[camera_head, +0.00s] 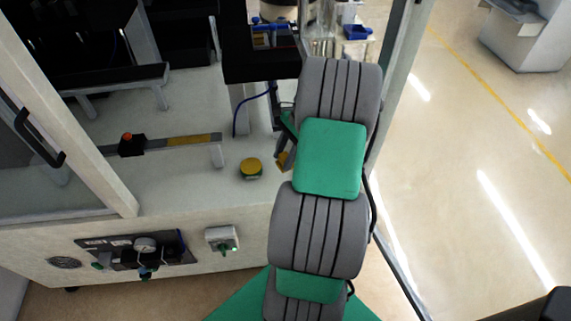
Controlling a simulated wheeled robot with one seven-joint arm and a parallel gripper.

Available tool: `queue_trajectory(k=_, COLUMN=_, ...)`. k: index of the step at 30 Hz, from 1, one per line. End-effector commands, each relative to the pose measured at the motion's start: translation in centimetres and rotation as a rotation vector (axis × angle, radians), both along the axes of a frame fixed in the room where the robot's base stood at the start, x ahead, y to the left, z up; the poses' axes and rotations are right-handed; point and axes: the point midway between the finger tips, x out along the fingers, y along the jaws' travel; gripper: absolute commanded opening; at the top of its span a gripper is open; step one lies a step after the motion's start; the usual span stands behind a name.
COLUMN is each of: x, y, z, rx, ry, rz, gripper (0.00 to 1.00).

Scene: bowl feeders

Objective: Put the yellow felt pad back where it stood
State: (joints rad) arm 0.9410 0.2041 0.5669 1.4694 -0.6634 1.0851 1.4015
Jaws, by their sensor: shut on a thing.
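My gripper (287,151) shows only in part at the left edge of my grey and green arm, low over the pale worktop. It is shut on a small yellow thing (282,159), which looks like the yellow felt pad; the arm hides most of it. A second round yellow piece (251,166) with a darker side stands on the worktop just left of my gripper, apart from it. I cannot tell whether the held piece touches the worktop.
A rail with a yellowish strip (190,141) and a black block with a red-orange top (131,144) lie to the left. A dark machine housing (262,55) stands behind. Blue trays (357,32) are at the back.

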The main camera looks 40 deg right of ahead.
Motion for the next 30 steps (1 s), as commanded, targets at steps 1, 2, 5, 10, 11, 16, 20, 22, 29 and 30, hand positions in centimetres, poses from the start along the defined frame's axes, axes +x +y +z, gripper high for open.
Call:
queue_trajectory(k=1, x=0.3, y=-0.4, z=-0.6, rx=0.0, ry=0.0, rz=0.0, gripper=0.08)
queue_trajectory(k=2, x=0.4, y=-0.6, z=-0.8, rx=0.0, ry=0.0, rz=0.0, gripper=0.08)
queue_trajectory(k=5, x=0.7, y=-1.2, z=-1.7, rx=0.0, ry=0.0, rz=0.0, gripper=0.08)
queue_trajectory(k=10, x=0.7, y=-1.1, z=-4.4, rx=0.0, ry=0.002, rz=0.001, gripper=0.08)
queue_trajectory(k=11, x=0.7, y=-1.1, z=-4.6, rx=-0.001, ry=0.0, rz=0.001, gripper=0.08)
queue_trajectory(k=16, x=0.7, y=-1.2, z=-4.5, rx=-0.001, ry=-0.001, rz=0.001, gripper=0.08)
queue_trajectory(k=20, x=0.7, y=-1.1, z=-4.8, rx=0.0, ry=0.0, rz=0.001, gripper=0.08)
queue_trajectory(k=22, x=0.7, y=-1.1, z=-4.8, rx=-0.001, ry=-0.001, rz=0.001, gripper=0.43)
queue_trajectory(k=29, x=0.7, y=-1.1, z=-4.8, rx=-0.001, ry=0.0, rz=0.001, gripper=0.62)
queue_trajectory(k=30, x=0.7, y=-1.1, z=-4.8, rx=-0.001, ry=0.0, rz=0.001, gripper=0.62)
